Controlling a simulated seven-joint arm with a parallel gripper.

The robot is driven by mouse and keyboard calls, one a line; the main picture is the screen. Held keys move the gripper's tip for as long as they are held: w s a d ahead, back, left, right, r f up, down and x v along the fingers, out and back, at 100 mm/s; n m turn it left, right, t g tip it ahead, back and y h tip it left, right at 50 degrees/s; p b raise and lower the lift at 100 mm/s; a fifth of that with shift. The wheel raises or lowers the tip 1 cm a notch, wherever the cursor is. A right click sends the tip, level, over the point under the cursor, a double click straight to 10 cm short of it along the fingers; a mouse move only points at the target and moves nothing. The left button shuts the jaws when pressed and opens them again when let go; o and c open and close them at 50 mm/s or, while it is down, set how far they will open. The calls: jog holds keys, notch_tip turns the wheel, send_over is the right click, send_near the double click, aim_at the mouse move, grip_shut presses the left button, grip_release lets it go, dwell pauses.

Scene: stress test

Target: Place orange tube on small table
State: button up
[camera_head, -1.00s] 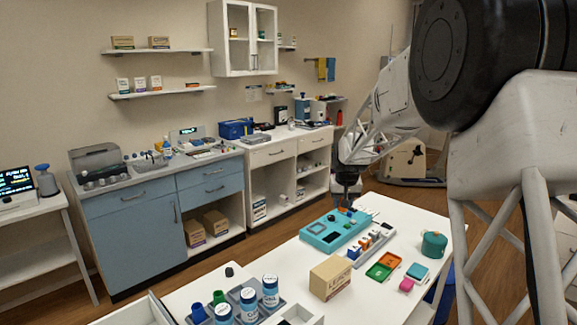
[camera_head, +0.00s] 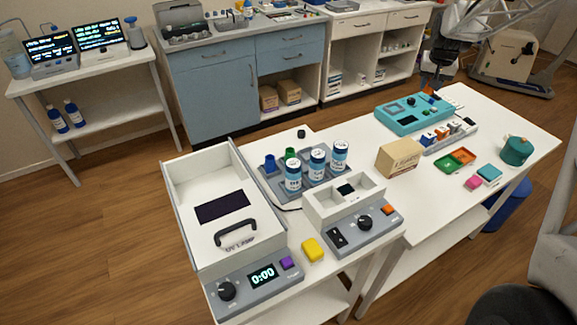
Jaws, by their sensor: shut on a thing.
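My gripper (camera_head: 432,82) is at the upper right in the head view, above the back edge of the long white table and just behind the teal device. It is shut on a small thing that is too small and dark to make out. A small orange piece (camera_head: 442,131) shows in the grey rack (camera_head: 450,140) on the long table; I cannot tell whether it is a tube. A small white table (camera_head: 95,68) with two lit screens stands at the far left. It has free top between and in front of the devices.
The long white table (camera_head: 430,190) holds a teal device (camera_head: 412,116), a cardboard box (camera_head: 400,157), red and green trays (camera_head: 455,160) and a teal pot (camera_head: 516,150). Wood floor lies open at left.

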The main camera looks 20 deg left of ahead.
jog(key=shift+s+a+f+m, duration=0.15)
jog(key=shift+a+m, duration=0.25)
jog(key=shift+a, duration=0.35)
jog(key=s+a+f+m+g+h, duration=0.1)
jog(key=s+a+f+m, duration=0.15)
jog(key=a+m, duration=0.5)
jog(key=s+a+f+m+g+h, duration=0.15)
jog(key=s+a+m, duration=0.3)
jog(key=a, duration=0.65)
jog(key=m+g, duration=0.3)
jog(key=m, duration=1.1)
send_over(299, 147)
notch_tip(299, 147, down, 3)
jog(key=shift+f, duration=3.1)
jog(key=shift+f, duration=1.85)
jog(key=shift+f, duration=0.15)
